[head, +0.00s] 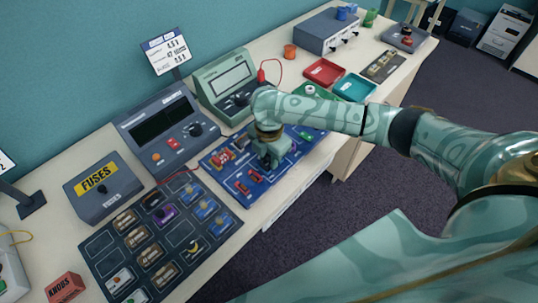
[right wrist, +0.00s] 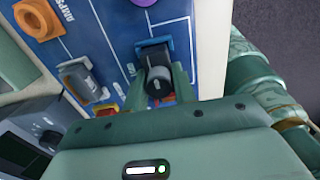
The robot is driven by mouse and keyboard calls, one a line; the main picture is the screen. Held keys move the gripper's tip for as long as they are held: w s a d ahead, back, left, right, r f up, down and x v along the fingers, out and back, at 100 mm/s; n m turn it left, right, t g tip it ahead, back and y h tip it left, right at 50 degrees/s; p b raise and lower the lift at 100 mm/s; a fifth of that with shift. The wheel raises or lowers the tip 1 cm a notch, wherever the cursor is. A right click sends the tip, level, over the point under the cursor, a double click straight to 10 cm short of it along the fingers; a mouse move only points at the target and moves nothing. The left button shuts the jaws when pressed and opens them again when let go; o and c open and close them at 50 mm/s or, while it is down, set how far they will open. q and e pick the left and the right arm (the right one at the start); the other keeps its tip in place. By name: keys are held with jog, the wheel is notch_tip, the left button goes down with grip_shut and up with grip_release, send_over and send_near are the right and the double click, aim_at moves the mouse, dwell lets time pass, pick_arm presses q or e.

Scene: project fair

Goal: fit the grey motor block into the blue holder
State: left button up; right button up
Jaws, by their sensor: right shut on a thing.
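My right gripper (head: 268,160) reaches down over the blue circuit board (head: 274,178) in the head view. In the right wrist view the fingers of my right gripper (right wrist: 159,90) are shut on the grey motor block (right wrist: 158,62), a dark block with a round front end. The blue holder (right wrist: 169,43) shows at the block's far end, its edges on both sides of it. I cannot tell how deep the block sits in it. In the head view my gripper hides the block and holder. My left gripper is not in view.
A dark tray board (head: 178,228) with several parts lies left of the blue board. Meter boxes (head: 160,130) stand behind. Red (head: 323,72) and teal (head: 355,87) trays lie further right. An orange ring (right wrist: 38,18) and another grey part (right wrist: 80,80) sit near my gripper.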

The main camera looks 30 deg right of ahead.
jog(key=shift+f, duration=0.25)
jog(key=o, duration=1.6)
jog(key=shift+c, duration=0.2)
notch_tip(320, 180, up, 8)
jog(key=p, duration=0.9)
jog(key=shift+p, duration=0.35)
jog(key=shift+a, duration=0.1)
